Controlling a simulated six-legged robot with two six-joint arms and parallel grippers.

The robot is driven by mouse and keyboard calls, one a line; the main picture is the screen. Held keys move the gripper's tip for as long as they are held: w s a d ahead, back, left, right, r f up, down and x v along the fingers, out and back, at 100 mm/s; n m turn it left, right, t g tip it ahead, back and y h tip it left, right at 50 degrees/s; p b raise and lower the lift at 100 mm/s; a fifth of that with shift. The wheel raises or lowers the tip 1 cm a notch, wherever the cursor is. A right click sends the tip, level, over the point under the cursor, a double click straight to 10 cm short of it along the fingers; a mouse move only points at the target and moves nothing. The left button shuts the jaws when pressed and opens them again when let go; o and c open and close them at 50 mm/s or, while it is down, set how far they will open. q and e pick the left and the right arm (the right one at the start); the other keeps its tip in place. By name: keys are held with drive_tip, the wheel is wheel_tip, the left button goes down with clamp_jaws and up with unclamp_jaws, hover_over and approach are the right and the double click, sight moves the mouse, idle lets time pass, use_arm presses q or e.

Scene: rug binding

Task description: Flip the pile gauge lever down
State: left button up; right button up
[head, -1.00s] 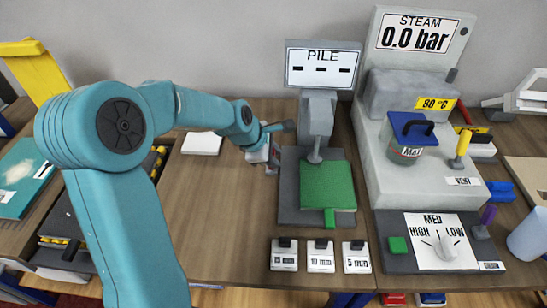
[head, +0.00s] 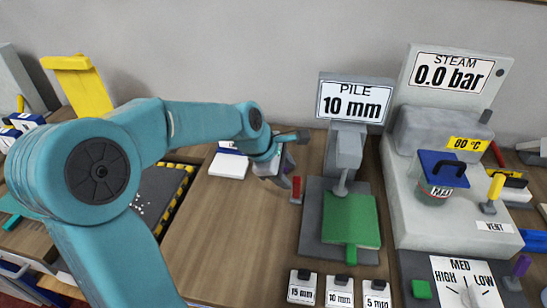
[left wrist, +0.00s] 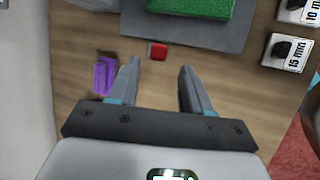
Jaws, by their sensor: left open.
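The pile gauge (head: 347,150) is a grey column with a display reading "PILE 10 mm". It stands on a grey base plate (head: 312,240) with a green pad (head: 350,220) under its foot. A small red-ended lever (head: 296,197) shows low at the plate's left edge. In the left wrist view its red end (left wrist: 158,51) lies just beyond my fingertips, beside the plate. My left gripper (head: 284,176) is open and empty, left of the gauge, with its fingers apart in the wrist view (left wrist: 158,74). Whether it touches the lever cannot be told. My right gripper is out of view.
Weight-like blocks labelled 15 mm (head: 302,287), 10 mm (head: 339,292) and 5 mm (head: 376,295) stand in front of the gauge. The steam unit (head: 400,190) stands to the right. A purple piece (left wrist: 104,74) lies left of my fingers.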

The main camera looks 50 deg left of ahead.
use_arm(q)
drive_tip(key=v, duration=0.7)
drive_tip(key=shift+r, duration=0.35)
drive_tip(key=shift+s, duration=0.2)
